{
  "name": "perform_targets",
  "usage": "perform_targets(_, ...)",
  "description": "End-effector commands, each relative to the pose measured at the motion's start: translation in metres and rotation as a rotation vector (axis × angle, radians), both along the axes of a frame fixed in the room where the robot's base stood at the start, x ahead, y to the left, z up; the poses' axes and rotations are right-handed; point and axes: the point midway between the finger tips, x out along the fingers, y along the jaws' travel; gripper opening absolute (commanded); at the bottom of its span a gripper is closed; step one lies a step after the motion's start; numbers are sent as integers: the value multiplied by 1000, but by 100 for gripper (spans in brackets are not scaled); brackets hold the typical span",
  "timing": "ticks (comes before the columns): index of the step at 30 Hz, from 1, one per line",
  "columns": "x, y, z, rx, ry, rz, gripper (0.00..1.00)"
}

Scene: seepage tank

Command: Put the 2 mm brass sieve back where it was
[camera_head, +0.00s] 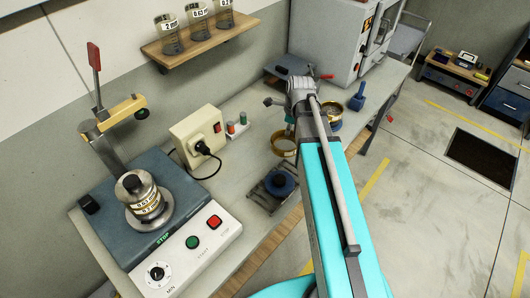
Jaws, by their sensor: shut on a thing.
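A brass sieve (283,146), a round ring seen partly behind my arm, is at the middle of the bench. Its size label cannot be read. My gripper (289,127) is at the sieve's rim, mostly hidden by my teal arm, and is shut on it. I cannot tell whether the sieve touches the bench. On the shaker (112,232) at left stands a sieve stack (143,197) with 0.63 mm and 0.2 mm labels and a dark knob-like piece on top. Another round brass-coloured vessel with a blue base (332,120) stands right of my arm.
A shaker arm with a red handle (94,57) rises behind the stack. A scale with a blue bowl (272,190) is near the front edge. A socket box (197,137), a blue object (357,98) and a grey cabinet (325,38) stand around. Labelled jars (198,22) stand on the shelf.

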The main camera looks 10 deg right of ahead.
Motion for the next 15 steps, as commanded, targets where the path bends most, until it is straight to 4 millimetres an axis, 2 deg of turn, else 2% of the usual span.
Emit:
perform_targets(1, -13, -1, -1, 0, 1, 3, 0)
perform_targets(4, -21, -3, -1, 0, 0, 8, 0)
perform_targets(15, -21, -3, -1, 0, 1, 10, 0)
